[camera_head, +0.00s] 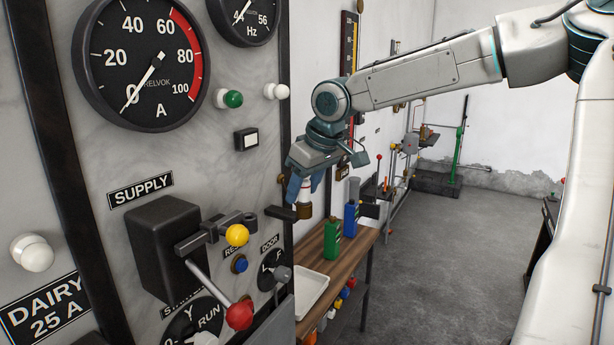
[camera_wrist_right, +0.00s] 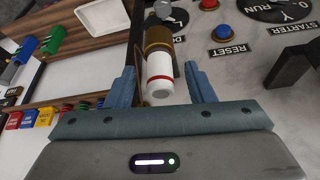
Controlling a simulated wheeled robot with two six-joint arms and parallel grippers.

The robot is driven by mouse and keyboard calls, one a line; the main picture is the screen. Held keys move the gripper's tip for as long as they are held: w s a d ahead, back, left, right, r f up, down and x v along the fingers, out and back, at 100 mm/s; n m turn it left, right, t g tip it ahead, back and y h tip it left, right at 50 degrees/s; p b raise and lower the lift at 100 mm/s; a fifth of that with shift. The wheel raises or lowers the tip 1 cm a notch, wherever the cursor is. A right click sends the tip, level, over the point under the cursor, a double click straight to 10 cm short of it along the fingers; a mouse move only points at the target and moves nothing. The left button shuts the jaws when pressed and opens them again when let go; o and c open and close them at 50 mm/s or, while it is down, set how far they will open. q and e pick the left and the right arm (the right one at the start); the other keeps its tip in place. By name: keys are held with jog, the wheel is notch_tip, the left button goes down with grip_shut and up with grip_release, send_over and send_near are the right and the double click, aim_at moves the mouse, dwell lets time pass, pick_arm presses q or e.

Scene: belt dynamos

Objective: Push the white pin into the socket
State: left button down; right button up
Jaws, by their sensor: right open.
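The white pin (camera_wrist_right: 161,78) is a short white cylinder with a red band, seen in the right wrist view between my fingers. One end meets a brass socket (camera_wrist_right: 158,38), and the red band shows outside it. How deep the pin sits cannot be told. In the head view the pin (camera_head: 305,184) is upright, partly hidden by my fingers, with the socket (camera_head: 305,211) below it beside the panel. My right gripper (camera_head: 306,186) is open; its two blue fingers (camera_wrist_right: 161,78) stand either side of the pin, with gaps visible. My left gripper is out of view.
The marble panel has a red-knobbed lever (camera_head: 239,315), a yellow knob (camera_head: 237,236) and a dark supply box (camera_head: 165,245) standing out near the socket. A wooden bench (camera_head: 355,250) with green and blue bottles stands behind. The floor on the right is clear.

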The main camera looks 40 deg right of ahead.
grip_shut()
jog(key=shift+r, duration=2.3)
